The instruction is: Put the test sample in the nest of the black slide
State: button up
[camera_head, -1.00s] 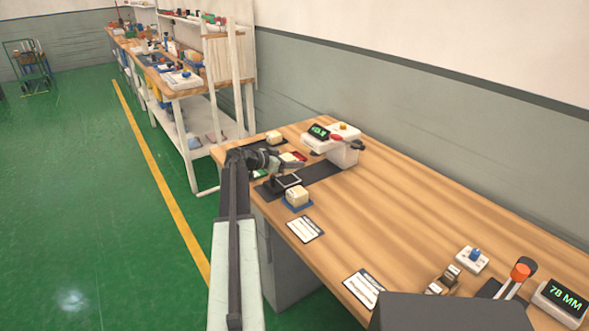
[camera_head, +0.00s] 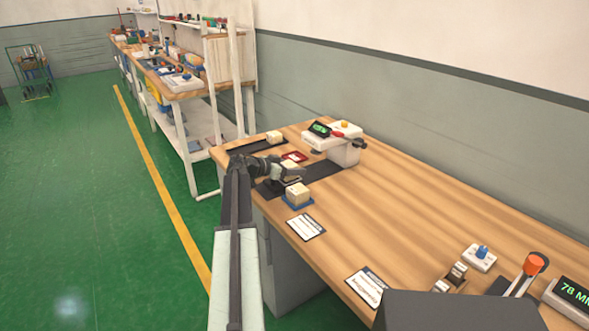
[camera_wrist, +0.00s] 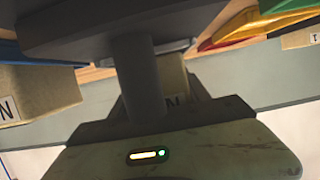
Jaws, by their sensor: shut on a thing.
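My gripper (camera_head: 290,173) is over the black slide (camera_head: 325,171), low above the wooden bench. In the wrist view it is shut on a cream block marked "N" (camera_wrist: 173,84), which I take to be the test sample. My own dark parts hide most of that block. In the head view the arm and gripper cover the near end of the slide, so I cannot see the nest clearly or tell whether the block touches it.
A cream block (camera_head: 298,193) sits on a blue mat right beside the slide; another (camera_head: 274,137) sits on a dark mat behind. A red mat (camera_head: 294,157) is close by. A white press (camera_head: 343,144) stands at the slide's far end. The bench's middle is clear.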

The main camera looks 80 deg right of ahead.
jog(key=o, duration=1.4)
jog(key=shift+a+f, duration=0.15)
jog(key=shift+f, duration=0.05)
jog(key=shift+c, duration=0.2)
jog(key=shift+r, duration=0.1)
jog(key=shift+w+a+r+p, duration=0.15)
jog(key=shift+r+p, duration=0.25)
jog(key=shift+p, duration=0.1)
jog(key=shift+w+a+r+p, duration=0.15)
jog(key=shift+r+p, duration=0.25)
jog(key=shift+p, duration=0.1)
jog(key=p+v, duration=0.3)
jog(key=v, duration=0.6)
jog(key=shift+w+a+r, duration=0.15)
jog(key=shift+w+a, duration=0.05)
jog(key=shift+w, duration=0.1)
jog(key=shift+w+a+r, duration=0.1)
jog(key=shift+w+a, duration=0.25)
jog(key=shift+w, duration=0.05)
